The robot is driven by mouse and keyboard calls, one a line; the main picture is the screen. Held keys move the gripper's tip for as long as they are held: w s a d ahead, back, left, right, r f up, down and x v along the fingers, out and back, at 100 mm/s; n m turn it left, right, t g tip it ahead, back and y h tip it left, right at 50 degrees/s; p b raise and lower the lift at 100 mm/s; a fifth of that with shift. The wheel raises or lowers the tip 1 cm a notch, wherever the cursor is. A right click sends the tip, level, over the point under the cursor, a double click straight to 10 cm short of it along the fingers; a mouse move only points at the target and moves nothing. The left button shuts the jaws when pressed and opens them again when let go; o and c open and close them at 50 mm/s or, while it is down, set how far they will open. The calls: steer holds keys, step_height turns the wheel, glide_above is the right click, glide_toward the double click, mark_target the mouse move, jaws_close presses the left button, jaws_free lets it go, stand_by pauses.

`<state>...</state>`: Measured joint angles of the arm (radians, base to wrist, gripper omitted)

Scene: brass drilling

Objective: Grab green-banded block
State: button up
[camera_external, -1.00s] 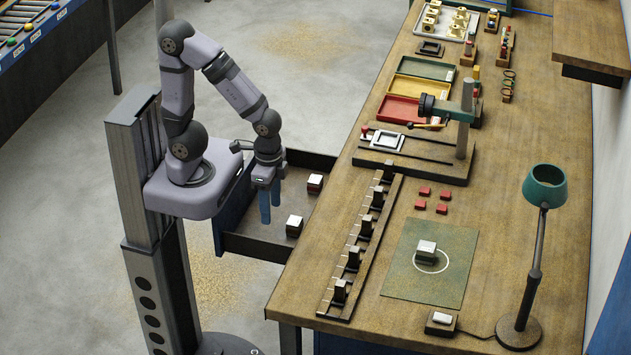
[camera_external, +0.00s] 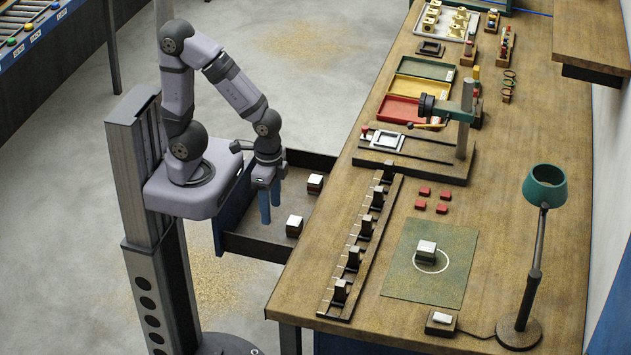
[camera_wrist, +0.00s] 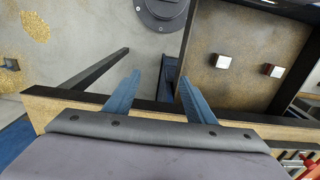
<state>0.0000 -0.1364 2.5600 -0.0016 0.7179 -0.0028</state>
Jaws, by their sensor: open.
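A white-topped block (camera_external: 427,247) with what looks like a green band sits on the green mat (camera_external: 400,284) on the bench, partly over a white circle. Two more white-topped blocks lie in the open drawer: one with a red band (camera_external: 315,184) and one with a dark, brownish band (camera_external: 294,226). In the wrist view they are the red-banded block (camera_wrist: 272,70) and the other block (camera_wrist: 222,61). My gripper (camera_external: 270,213) points down over the drawer's left part, its blue fingers apart and empty. The fingers also show in the wrist view (camera_wrist: 159,75), left of both blocks.
The drawer (camera_external: 255,247) has raised walls beside the bench edge. A rail of black posts (camera_external: 347,262), a drill stand (camera_external: 465,125), small red blocks (camera_external: 443,208) and a green lamp (camera_external: 544,186) stand on the bench. The bench right of the mat is mostly clear.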

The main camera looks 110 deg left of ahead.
mark_target(421, 245)
steer(key=shift+o, duration=0.4)
